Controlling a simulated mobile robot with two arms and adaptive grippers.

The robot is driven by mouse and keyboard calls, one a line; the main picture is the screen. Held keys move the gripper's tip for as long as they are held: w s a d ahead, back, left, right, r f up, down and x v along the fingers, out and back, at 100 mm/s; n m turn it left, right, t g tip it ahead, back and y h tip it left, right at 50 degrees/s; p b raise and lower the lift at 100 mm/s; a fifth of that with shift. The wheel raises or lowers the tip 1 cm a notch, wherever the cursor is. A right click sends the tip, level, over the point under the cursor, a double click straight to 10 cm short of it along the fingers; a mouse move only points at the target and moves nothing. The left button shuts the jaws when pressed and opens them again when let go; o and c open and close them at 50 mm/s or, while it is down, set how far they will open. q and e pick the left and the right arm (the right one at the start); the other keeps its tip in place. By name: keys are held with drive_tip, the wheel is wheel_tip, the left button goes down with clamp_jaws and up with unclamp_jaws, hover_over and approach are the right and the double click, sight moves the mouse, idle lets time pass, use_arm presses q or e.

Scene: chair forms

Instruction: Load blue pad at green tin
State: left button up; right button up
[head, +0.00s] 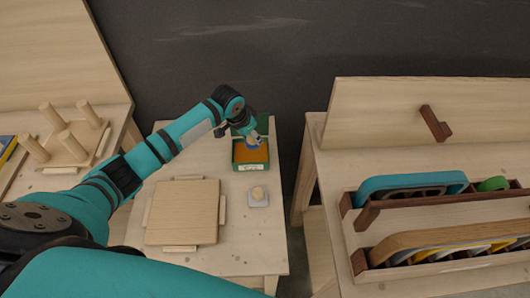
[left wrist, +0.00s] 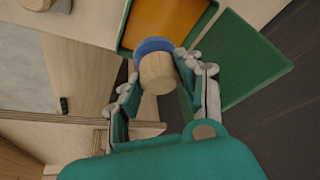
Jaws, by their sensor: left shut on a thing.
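My left gripper (head: 251,140) is shut on the round wooden handle (left wrist: 157,73) of the blue pad, which also shows in the head view (head: 253,148). The blue pad (left wrist: 152,46) is a disc at the far end of the handle. It is at the edge of the green tin (head: 251,168); I cannot tell whether it touches the orange surface inside. The tin is open, and its orange inside fills the top of the left wrist view (left wrist: 168,18). Its green lid (left wrist: 250,65) lies open beside it. My right gripper is not in view.
Pegs (head: 72,146) stand at far left. A rack with chair-shaped forms (head: 410,187) fills the right table.

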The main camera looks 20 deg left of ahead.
sight(250, 143)
use_arm(q)
drive_tip(key=shift+w+a+r, duration=0.2)
drive_tip(key=shift+w+a, duration=0.3)
drive_tip(key=shift+a, duration=0.2)
drive_tip(key=shift+s+f+b, duration=0.1)
drive_tip(key=shift+f+b, duration=0.35)
wheel_tip(250, 143, down, 4)
drive_tip(key=b, duration=0.4)
drive_tip(key=shift+f, duration=0.1)
drive_tip(key=shift+f+b, duration=0.4)
drive_tip(key=shift+b, duration=0.25)
drive_tip(key=shift+f, duration=0.45)
drive_tip(key=shift+s+f, duration=0.1)
drive_tip(key=shift+f, duration=0.05)
idle(1.4)
drive_tip(key=shift+p, duration=0.3)
